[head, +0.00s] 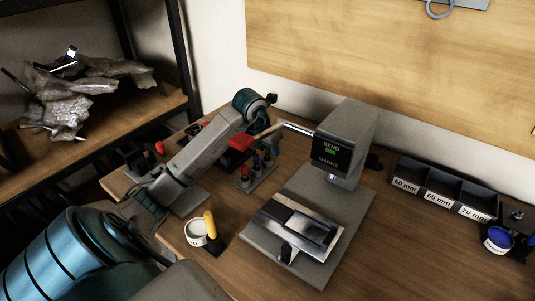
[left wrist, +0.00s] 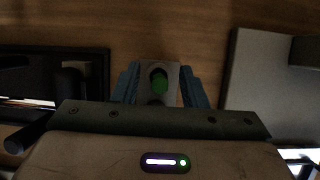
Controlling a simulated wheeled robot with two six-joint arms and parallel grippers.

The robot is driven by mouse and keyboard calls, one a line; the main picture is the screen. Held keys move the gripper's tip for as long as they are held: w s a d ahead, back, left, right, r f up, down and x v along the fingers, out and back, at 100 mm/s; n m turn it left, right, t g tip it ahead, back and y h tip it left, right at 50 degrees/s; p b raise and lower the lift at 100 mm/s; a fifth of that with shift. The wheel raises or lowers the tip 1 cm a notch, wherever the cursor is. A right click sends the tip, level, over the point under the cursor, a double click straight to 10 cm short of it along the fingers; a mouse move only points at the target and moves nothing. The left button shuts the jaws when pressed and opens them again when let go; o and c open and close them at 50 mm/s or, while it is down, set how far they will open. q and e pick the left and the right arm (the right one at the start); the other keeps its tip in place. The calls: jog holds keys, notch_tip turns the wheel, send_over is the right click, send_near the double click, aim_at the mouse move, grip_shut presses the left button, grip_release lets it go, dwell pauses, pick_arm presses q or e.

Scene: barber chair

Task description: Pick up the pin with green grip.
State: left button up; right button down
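The pin with the green grip (left wrist: 159,82) shows in the left wrist view, standing upright in a small grey holder (left wrist: 150,68). My left gripper (left wrist: 160,90) is open, with one blue finger on each side of the green grip and a gap on both sides. How deep the fingers reach around the grip I cannot tell. In the head view my left arm reaches over the pin rack (head: 246,184), where several coloured grips stand; the fingertips are hard to make out there. My right gripper is not in view.
A grey bench press (head: 347,140) stands right of the rack. A white tin (head: 196,233) and a yellow-handled tool (head: 210,224) stand in front. Labelled black bins (head: 442,186) and a blue-filled tin (head: 498,240) are at the right. Bare table lies between press and bins.

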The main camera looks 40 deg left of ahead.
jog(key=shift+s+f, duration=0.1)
pick_arm(q)
grip_shut()
jog(key=shift+r, duration=0.2)
